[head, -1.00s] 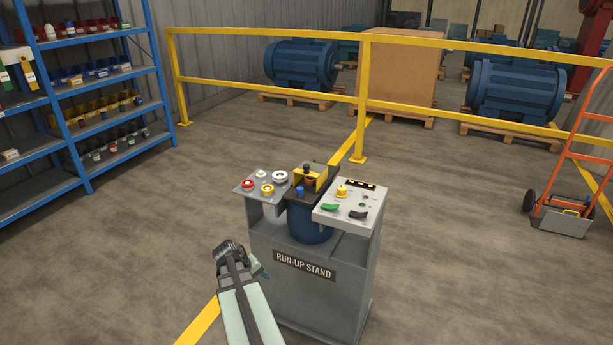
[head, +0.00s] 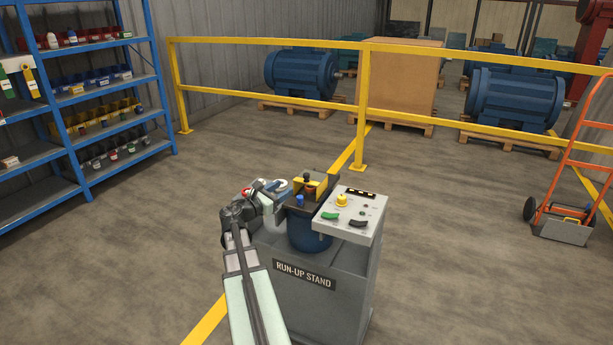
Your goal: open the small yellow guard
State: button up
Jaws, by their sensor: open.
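The small yellow guard (head: 319,184) stands upright on the dark top plate in the middle of the run-up stand (head: 345,275), beside a black knob (head: 306,177) and an orange part. A blue knob (head: 300,201) is in front of it. I cannot tell whether the guard is open or shut. My gripper (head: 276,190) is open, at the left of the guard and apart from it. It is over the stand's left panel and hides most of that panel's buttons.
The right panel (head: 349,213) carries a yellow knob (head: 342,201), a green switch (head: 330,216) and a black switch (head: 359,223). A yellow railing (head: 364,106) stands behind. Blue shelves (head: 160,80) are at the left, an orange hand truck (head: 566,175) at the right.

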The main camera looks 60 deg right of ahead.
aim_at(304, 176)
jog(key=shift+n, duration=0.8)
jog(key=x, duration=1.3)
jog(key=shift+s+d, duration=0.1)
jog(key=shift+d, duration=0.3)
jog(key=shift+c, duration=0.4)
grip_shut()
